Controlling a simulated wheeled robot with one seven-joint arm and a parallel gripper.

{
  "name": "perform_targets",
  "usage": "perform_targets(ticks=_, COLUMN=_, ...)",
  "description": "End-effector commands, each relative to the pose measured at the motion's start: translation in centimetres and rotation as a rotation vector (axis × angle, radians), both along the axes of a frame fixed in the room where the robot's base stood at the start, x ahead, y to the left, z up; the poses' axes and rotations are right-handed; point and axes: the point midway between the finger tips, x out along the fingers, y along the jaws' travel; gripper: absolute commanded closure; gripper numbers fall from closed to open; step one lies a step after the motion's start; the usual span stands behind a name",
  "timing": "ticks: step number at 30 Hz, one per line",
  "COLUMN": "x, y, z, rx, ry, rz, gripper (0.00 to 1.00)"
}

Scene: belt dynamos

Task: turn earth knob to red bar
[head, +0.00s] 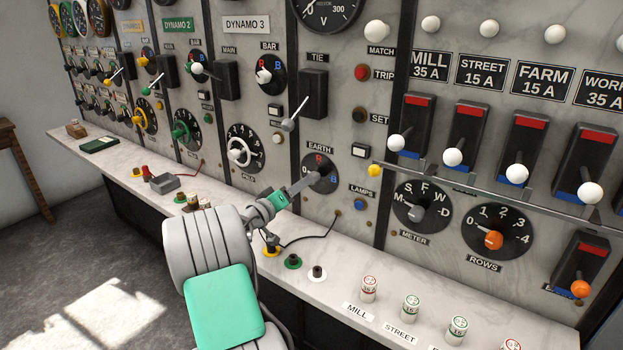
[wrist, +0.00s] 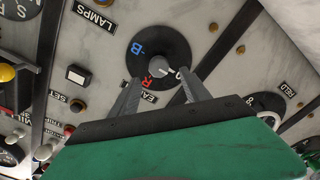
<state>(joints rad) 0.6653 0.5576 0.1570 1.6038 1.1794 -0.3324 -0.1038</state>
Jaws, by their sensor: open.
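The EARTH knob (wrist: 156,66) is a small grey knob on a black round dial (head: 327,182) in the lower middle of the marble panel. The dial bears a white 0 at left, a red R at top and a blue B at right in the head view; the wrist view shows it turned over. The knob's white mark appears to point toward the 0. My gripper (head: 304,184) reaches the dial from the lower left. In the wrist view my gripper (wrist: 160,76) is open, its fingertips apart on either side of the knob. I cannot tell if they touch it.
The LAMPS button (head: 361,204) and a yellow-tipped rail (head: 375,170) lie right of the dial. A black TIE switch (head: 313,95) with a lever stands above. A marble shelf (head: 335,265) below holds sockets, a black cable and several fuses.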

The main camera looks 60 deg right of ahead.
Motion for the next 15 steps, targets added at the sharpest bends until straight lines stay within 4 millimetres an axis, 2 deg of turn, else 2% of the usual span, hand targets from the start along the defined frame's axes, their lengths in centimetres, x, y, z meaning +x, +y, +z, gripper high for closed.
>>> perform_targets(ticks=5, x=-0.6, y=-2.5, z=0.4, rx=-0.009, ry=0.005, rz=-0.006, gripper=0.45)
perform_targets(ticks=9, x=-1.0, y=-5.2, z=0.4, rx=-0.008, ry=0.004, rz=-0.004, gripper=0.45)
perform_targets(ticks=15, x=-1.2, y=-7.5, z=0.2, rx=-0.007, ry=0.004, rz=-0.001, gripper=0.45)
